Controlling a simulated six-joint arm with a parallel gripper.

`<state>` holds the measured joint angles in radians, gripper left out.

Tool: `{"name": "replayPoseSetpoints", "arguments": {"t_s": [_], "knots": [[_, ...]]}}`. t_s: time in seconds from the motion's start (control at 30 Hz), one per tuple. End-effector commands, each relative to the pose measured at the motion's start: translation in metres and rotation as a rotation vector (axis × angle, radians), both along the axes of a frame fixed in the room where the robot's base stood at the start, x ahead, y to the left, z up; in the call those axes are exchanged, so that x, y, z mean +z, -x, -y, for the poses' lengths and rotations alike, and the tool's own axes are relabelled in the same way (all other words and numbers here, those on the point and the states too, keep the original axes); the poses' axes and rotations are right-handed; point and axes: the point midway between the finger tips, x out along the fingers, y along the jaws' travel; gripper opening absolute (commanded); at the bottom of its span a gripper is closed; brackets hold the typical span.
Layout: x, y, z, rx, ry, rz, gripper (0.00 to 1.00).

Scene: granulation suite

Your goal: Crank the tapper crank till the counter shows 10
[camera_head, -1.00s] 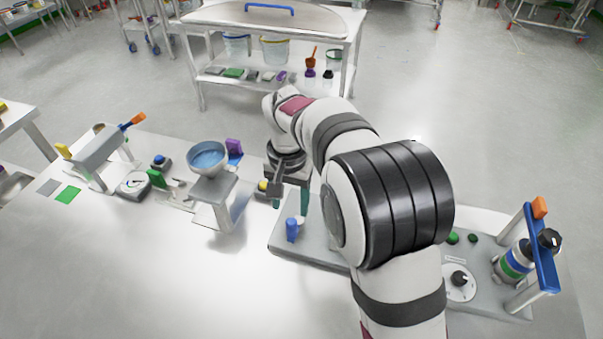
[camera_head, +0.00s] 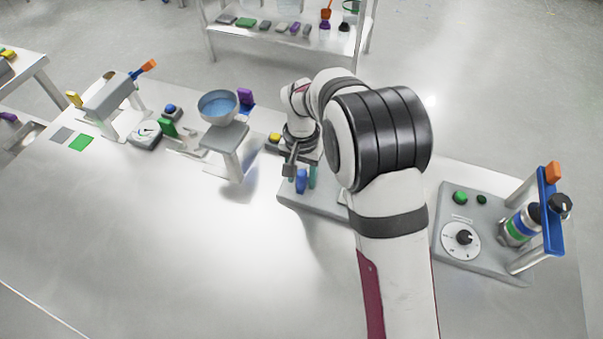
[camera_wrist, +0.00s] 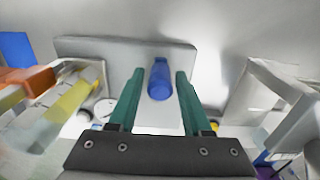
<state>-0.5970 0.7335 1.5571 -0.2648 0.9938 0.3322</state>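A blue upright knob (camera_head: 301,181), which looks like the crank's handle, stands on a grey base plate (camera_head: 322,209). In the wrist view the blue knob (camera_wrist: 159,80) lies between the two green fingers of my gripper (camera_wrist: 159,74), with a gap on each side. My gripper (camera_head: 301,173) points down at the knob in the head view and is open. My arm hides much of the tapper and the right part of its base. I cannot make out a counter reading in either view.
Left of my gripper is a stand with a blue bowl (camera_head: 218,106). Farther left are a dial scale (camera_head: 145,135) and a grey machine with an orange handle (camera_head: 148,66). At right is a dial panel (camera_head: 461,239) beside a blue-barred frame (camera_head: 550,215). The front table is clear.

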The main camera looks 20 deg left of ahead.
Motion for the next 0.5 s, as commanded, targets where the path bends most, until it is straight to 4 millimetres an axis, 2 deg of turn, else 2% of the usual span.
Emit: {"name": "replayPoseSetpoints", "arguments": {"t_s": [0.03, 0.23, 0.5], "knots": [[0.0001, -0.0001, 0.0, 0.0, 0.0, 0.0, 0.38], [0.0002, -0.0001, 0.0, 0.0, 0.0, 0.0, 0.02], [0.0003, -0.0001, -0.0001, 0.0, 0.0, 0.0, 0.0]]}}
